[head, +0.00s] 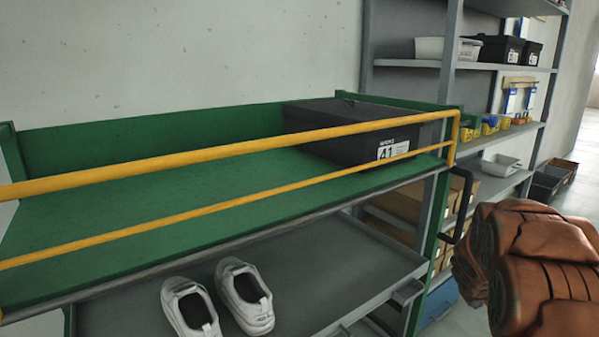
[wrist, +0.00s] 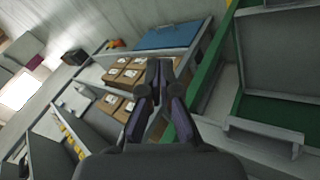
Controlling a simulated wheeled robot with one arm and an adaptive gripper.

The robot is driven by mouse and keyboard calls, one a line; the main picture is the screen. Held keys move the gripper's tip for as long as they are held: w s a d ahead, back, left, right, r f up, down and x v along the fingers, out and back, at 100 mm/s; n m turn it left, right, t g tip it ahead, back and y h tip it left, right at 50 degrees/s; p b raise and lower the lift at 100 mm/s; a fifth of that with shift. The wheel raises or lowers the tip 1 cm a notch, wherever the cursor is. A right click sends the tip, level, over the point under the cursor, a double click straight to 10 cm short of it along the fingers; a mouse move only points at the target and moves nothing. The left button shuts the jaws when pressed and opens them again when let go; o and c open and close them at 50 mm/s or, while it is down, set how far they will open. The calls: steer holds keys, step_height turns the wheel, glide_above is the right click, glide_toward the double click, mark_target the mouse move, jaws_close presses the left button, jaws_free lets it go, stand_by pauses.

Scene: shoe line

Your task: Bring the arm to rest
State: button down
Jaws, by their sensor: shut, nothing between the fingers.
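In the head view, part of my arm shows at the lower right, beside the rack's right end. The gripper itself is not visible in the head view.
A green rack shelf (head: 150,190) with yellow rails (head: 230,149) carries a black box (head: 340,122) marked 41. White shoes (head: 246,296) stand on the grey shelf (head: 345,262) below. Grey shelving (head: 405,64) with bins stands behind. Floor (head: 575,195) shows at the right.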

steer(key=s+a+r+m+g+y+p, duration=0.1)
steer(key=s+a+r+m+g+p, duration=0.15)
steer(key=s+a+r+p, duration=0.75)
steer(key=s+a+r+g+y+p, duration=0.1)
steer(key=s+a+r+p, duration=0.1)
steer(key=s+a+r, duration=0.2)
steer(key=s+a+r+g+y+p, duration=0.1)
steer(key=s+a+r, duration=0.4)
steer(key=s+a, duration=0.5)
steer(key=s+a+r+n+g+y+p, duration=0.1)
steer(key=s+a+r+g+y+p, duration=0.1)
steer(key=s+a, duration=0.5)
steer(key=s+r+p, duration=0.1)
steer(key=s+r, duration=0.1)
steer(key=s, duration=0.4)
steer(key=shift+s+a+r+y, duration=0.15)
steer(key=shift+s+r+y, duration=0.1)
steer(key=shift+r+y, duration=0.1)
